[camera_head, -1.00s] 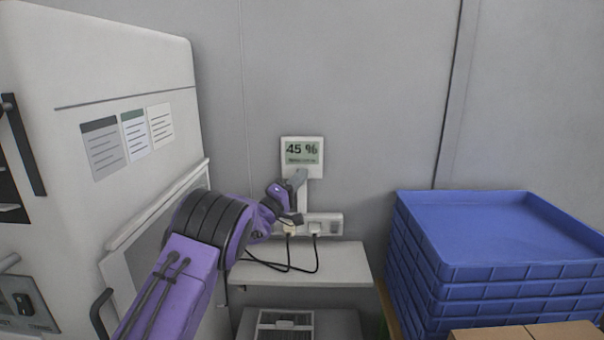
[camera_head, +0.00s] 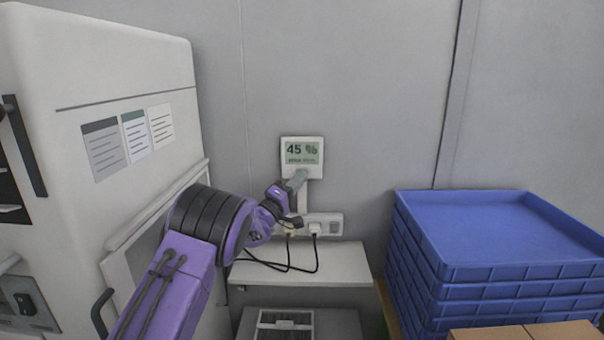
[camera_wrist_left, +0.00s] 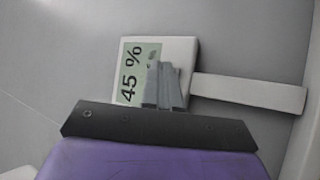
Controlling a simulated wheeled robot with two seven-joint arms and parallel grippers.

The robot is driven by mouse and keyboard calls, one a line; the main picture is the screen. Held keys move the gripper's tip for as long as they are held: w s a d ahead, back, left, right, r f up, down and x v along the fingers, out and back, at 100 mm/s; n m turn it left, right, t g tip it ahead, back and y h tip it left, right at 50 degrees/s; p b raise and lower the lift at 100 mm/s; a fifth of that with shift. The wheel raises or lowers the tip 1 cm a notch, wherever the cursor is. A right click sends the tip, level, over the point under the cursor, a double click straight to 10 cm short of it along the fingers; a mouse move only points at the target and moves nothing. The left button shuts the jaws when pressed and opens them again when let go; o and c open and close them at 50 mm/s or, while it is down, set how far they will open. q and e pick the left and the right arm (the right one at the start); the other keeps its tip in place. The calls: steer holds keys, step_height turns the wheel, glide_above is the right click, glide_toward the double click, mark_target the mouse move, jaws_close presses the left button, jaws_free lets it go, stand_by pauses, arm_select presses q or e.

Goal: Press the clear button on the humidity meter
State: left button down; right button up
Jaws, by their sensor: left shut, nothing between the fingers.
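The humidity meter (camera_head: 302,150) is a white square on the wall with a greenish display reading 45 %. My left gripper (camera_head: 301,174) is shut and empty, its fingertips in front of the lower edge of the meter. In the left wrist view the meter (camera_wrist_left: 182,50) appears turned sideways, and the shut fingers (camera_wrist_left: 167,78) overlap its lower part beside the display. The clear button cannot be made out; the fingers cover that area. I cannot tell whether the fingertips touch the meter. My right gripper is not in view.
A white power strip (camera_head: 336,224) with plugs and black cables is below the meter, above a white shelf (camera_head: 345,262). A large white cabinet (camera_head: 120,60) stands on the left. Stacked blue trays (camera_head: 500,272) and cardboard boxes (camera_head: 490,335) stand on the right.

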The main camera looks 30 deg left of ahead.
arm_select(q)
steer(key=s+d, duration=0.1)
steer(key=s, duration=0.1)
steer(key=s+d, duration=0.1)
steer(key=s, duration=0.1)
steer(key=shift+s+d, duration=0.1)
steer(key=shift+d, duration=0.2)
steer(key=shift+f, duration=0.1)
stand_by(0.8)
